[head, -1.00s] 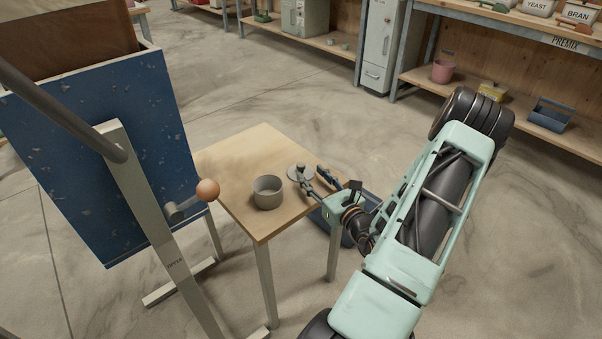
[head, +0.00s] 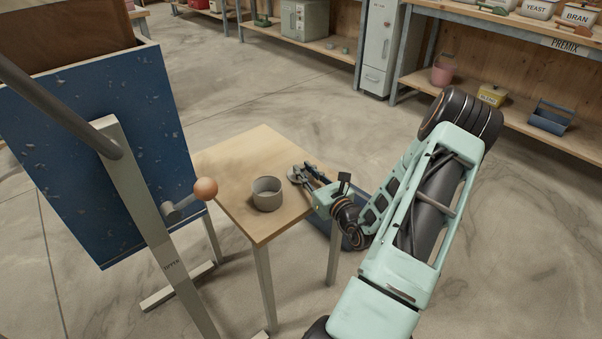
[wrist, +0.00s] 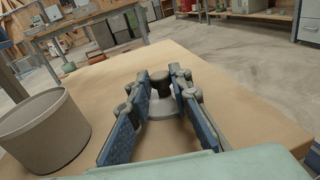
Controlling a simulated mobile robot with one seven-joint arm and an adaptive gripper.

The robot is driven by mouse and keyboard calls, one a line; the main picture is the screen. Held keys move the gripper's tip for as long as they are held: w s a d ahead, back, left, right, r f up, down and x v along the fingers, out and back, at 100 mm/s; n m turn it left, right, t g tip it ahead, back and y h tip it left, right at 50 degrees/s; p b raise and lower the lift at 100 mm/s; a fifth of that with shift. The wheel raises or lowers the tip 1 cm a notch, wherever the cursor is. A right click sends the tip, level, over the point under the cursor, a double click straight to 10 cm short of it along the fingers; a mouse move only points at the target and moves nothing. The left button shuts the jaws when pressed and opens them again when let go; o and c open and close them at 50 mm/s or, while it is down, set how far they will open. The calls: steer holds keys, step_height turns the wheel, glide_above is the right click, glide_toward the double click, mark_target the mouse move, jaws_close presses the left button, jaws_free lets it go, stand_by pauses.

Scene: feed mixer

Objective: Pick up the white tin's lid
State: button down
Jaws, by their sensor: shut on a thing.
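The tin (head: 268,197) is an open, light grey pot standing upright on the small wooden table; in the wrist view its wall (wrist: 42,135) is at the left. Its lid (head: 295,175) is a grey disc beside the tin, towards the table's right edge. In the wrist view the lid (wrist: 165,108) shows between the fingers, with a dark round knob on top. My gripper (head: 302,174) reaches over the table from the right and is shut on the lid's knob. The fingers hide part of the lid. I cannot tell whether it touches the table.
The wooden table (head: 240,160) has bare room behind the tin. A blue mixer panel (head: 105,150) and a lever with an orange ball (head: 206,189) stand close to its left. A blue container lies on the floor below its right side, partly hidden. Shelves line the back.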

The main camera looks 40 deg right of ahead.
steer(key=shift+r, duration=0.55)
step_height(320, 180, up, 3)
steer(key=shift+f+p, duration=0.15)
steer(key=shift+p, duration=0.65)
steer(key=s+a+r+p, duration=0.8)
steer(key=s+a+r, duration=0.1)
steer(key=s, duration=0.1)
steer(key=shift+s+r+p, duration=0.15)
steer(key=shift+s+p, duration=0.15)
steer(key=shift+s, duration=0.05)
